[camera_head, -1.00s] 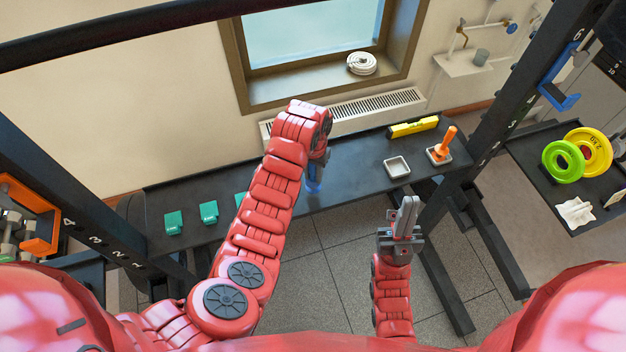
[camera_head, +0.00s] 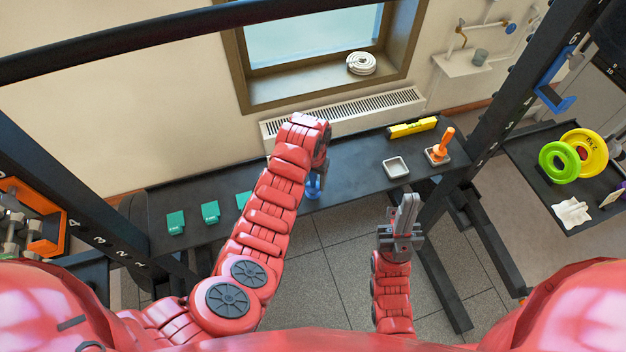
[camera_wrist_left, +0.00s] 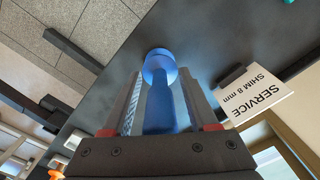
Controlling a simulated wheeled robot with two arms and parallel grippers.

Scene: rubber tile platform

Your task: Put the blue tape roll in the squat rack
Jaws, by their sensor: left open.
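A blue object (camera_head: 314,187) with a round head and narrower body is on the dark bench (camera_head: 345,182). I see no ring shape or hole, so I cannot tell whether it is the tape roll. My left gripper (camera_head: 318,174) is open over it; in the left wrist view the blue object (camera_wrist_left: 160,95) lies between the two fingers (camera_wrist_left: 160,98), and contact is unclear. The squat rack's dark numbered uprights stand at left (camera_head: 75,200) and right (camera_head: 500,110), with a bar (camera_head: 120,45) across the top. My right gripper (camera_head: 407,215) is shut and empty.
A white label card (camera_wrist_left: 262,92) stands near my left gripper. A blue hook (camera_head: 556,100) hangs on the right upright.

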